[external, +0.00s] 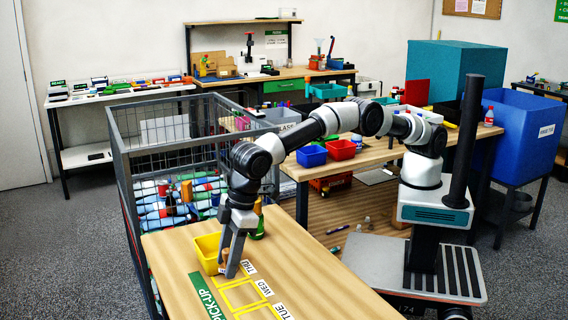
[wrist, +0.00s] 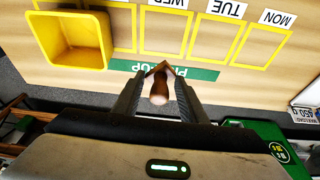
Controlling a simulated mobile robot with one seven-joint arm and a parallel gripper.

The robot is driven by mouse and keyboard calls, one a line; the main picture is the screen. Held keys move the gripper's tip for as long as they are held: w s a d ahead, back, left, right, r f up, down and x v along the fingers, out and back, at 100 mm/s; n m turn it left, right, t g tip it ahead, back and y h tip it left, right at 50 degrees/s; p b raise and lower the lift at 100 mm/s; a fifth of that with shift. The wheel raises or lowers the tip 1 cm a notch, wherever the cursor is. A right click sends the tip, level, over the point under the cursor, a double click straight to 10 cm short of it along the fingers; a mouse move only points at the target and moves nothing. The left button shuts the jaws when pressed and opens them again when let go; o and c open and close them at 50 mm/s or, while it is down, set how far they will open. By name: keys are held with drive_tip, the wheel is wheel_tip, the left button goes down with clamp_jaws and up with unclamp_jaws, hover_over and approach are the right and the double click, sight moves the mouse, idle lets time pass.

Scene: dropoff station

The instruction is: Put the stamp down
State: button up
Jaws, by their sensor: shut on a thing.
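The stamp (wrist: 159,90), with a brown wooden handle, is between the two fingers of my gripper (wrist: 158,95) in the wrist view. The gripper is shut on it. In the external view my gripper (external: 228,272) points down at the wooden table, just right of the yellow bin. The stamp is mostly hidden by the fingers there. In the wrist view it appears over the green PICK-UP strip (wrist: 205,74), below the yellow outlined squares (wrist: 166,33). I cannot tell whether its base touches the table.
A yellow bin (wrist: 70,47) stands on the table close to the gripper. Labels THU (external: 249,268), WED (external: 263,288) and TUE (external: 283,311) mark the outlines, which look empty where visible.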

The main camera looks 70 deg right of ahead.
wheel_tip(320, 180, down, 8)
drive_tip(key=shift+f, duration=0.2)
drive_tip(key=shift+c, duration=0.2)
drive_tip(key=shift+f+b, duration=0.15)
drive_tip(key=shift+b, duration=0.15)
drive_tip(key=o, duration=1.1)
drive_tip(key=shift+c, duration=0.2)
